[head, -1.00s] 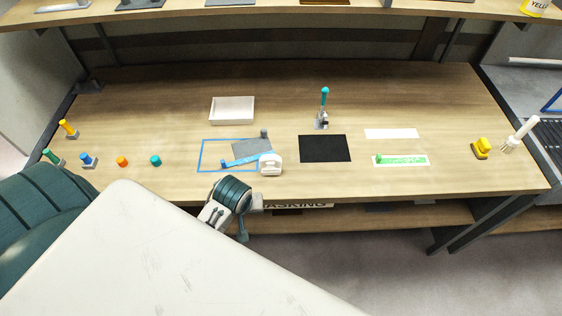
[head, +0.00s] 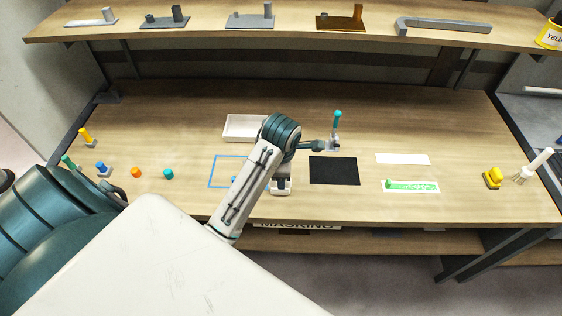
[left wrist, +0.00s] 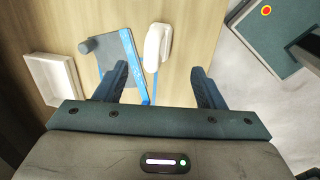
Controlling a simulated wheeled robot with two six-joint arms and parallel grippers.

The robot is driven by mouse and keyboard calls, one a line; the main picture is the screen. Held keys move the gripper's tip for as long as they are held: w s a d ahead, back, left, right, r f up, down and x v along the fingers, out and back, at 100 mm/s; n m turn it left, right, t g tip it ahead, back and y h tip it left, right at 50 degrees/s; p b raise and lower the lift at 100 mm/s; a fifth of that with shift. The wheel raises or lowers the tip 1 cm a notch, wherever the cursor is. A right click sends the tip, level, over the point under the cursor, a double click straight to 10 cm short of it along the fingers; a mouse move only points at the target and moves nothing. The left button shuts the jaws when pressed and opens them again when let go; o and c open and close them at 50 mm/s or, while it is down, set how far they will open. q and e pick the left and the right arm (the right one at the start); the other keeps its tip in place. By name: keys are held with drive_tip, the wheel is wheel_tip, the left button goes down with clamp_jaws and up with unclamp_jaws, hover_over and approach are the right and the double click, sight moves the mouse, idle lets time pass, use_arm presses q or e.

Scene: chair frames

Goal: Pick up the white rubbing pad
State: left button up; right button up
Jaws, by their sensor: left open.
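The white rubbing pad (left wrist: 157,47) lies on the wooden table in the left wrist view, just beyond my fingertips and apart from them. In the head view the pad (head: 281,192) is partly covered by my left arm. My left gripper (left wrist: 160,72) is open, with nothing between its two dark fingers. In the head view my forearm hides most of this gripper. My right gripper is in neither view.
Beside the pad lie a blue strip (left wrist: 132,50) and a grey plate with a post (left wrist: 103,62). A white tray (head: 242,127) stands behind. A black mat (head: 334,171) and a teal-handled tool (head: 337,117) are to the right.

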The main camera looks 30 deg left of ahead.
use_arm(q)
drive_tip(key=f, duration=0.3)
drive_tip(key=f+p, duration=0.1)
drive_tip(key=shift+w+a+f, duration=0.25)
drive_tip(key=shift+w, duration=0.1)
drive_tip(key=f, duration=0.1)
drive_tip(key=f+p, duration=0.1)
drive_tip(key=f, duration=0.1)
drive_tip(key=w+f+p, duration=0.1)
drive_tip(key=shift+a+f, duration=0.25)
drive_tip(key=shift+a, duration=0.15)
drive_tip(key=shift+f, duration=0.35)
drive_tip(key=shift+c, duration=0.2)
drive_tip(key=c, duration=1.1)
drive_tip(key=shift+r, duration=0.1)
